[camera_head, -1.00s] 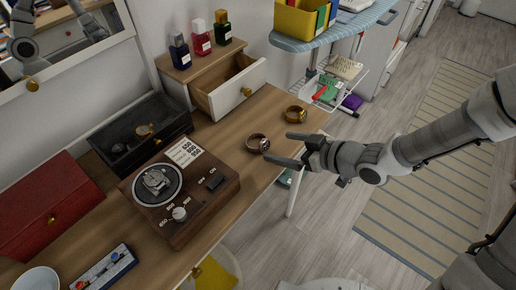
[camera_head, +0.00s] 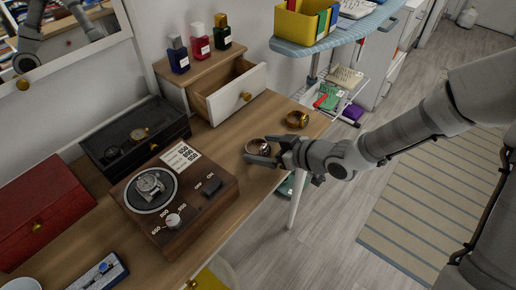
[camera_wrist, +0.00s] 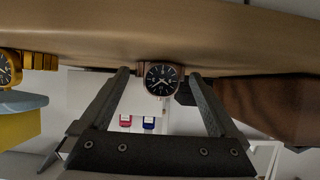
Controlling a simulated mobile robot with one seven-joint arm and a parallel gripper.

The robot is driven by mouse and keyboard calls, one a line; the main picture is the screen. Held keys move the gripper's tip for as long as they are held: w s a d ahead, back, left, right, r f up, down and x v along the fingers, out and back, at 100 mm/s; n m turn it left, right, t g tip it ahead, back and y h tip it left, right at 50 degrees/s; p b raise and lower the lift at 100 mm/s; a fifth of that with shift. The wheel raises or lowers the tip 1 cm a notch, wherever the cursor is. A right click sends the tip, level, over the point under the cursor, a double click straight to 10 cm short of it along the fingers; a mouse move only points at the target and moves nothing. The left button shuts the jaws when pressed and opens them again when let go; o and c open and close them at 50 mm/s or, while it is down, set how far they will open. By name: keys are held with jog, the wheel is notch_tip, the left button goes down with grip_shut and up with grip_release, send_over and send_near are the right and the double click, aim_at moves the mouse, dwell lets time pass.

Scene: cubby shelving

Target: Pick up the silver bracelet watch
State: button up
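A watch with a dark dial (camera_wrist: 161,79) stands on the wooden table; its case and band look bronze-silver. It also shows in the head view (camera_head: 256,146). My gripper (camera_wrist: 159,76) is open, its fingers on either side of this watch, with a gap at each side; contact cannot be told. In the head view my gripper (camera_head: 272,149) reaches the watch from the right, low over the table edge. A silver-looking watch (camera_head: 150,184) sits on the round holder of a brown winder box. A gold watch (camera_head: 297,119) stands on the table behind my gripper; it shows in the wrist view (camera_wrist: 8,66).
The brown winder (camera_head: 205,207) stands left of the dark-dial watch. An open black box (camera_head: 172,128) holds watches. A small cabinet has an open drawer (camera_head: 236,92), with several bottles on top. A red box (camera_head: 40,205) is at far left.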

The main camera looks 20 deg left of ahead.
jog(key=c, duration=1.2)
jog(key=shift+r, duration=0.1)
